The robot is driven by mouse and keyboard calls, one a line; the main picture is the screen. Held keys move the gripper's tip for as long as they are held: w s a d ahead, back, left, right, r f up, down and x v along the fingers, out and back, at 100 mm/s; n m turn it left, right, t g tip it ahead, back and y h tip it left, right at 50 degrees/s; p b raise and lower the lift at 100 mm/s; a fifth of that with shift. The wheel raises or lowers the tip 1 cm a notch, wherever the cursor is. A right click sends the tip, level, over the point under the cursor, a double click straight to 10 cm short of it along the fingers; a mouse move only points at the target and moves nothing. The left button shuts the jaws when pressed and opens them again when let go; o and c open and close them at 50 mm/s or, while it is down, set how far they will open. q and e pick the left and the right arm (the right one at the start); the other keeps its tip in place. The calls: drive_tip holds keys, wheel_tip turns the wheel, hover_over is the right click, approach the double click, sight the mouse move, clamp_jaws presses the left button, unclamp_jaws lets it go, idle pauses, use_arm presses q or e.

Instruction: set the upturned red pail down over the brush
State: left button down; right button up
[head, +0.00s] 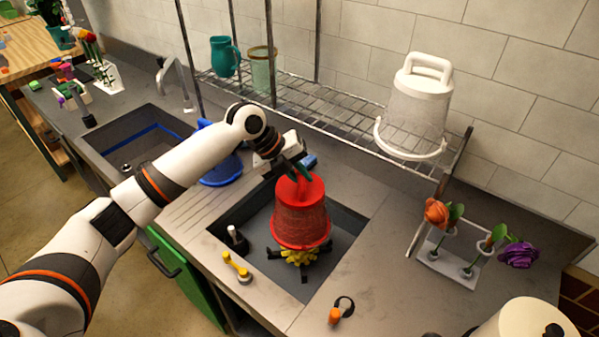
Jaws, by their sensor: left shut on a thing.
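The red pail (300,222) is upturned, its wide rim facing down, over the right-hand sink basin (352,222). My left gripper (294,178) is shut on the top of the pail. A yellow thing with black prongs (299,258) shows just under the pail's near rim. I cannot tell whether it is the brush, or whether the rim touches it. The pail hides whatever is inside it. My right gripper is not in view.
A wire rack (330,120) behind holds a white pail (417,100) and a teal jug (225,57). A flower holder (445,262) stands at right. A yellow-handled fitting (237,268) and an orange-and-black item (341,311) lie near the basin's front.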

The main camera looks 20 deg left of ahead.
sight(297, 188)
use_arm(q)
wheel_tip(297, 188, down, 2)
drive_tip(key=shift+a+f+b, duration=0.1)
drive_tip(key=shift+f+b, duration=0.15)
drive_tip(key=shift+b, duration=0.4)
drive_tip(key=shift+f+b, duration=0.75)
drive_tip(key=shift+f, duration=0.45)
drive_tip(key=shift+f, duration=0.15)
drive_tip(key=shift+f+b, duration=1.3)
drive_tip(key=shift+f, duration=0.65)
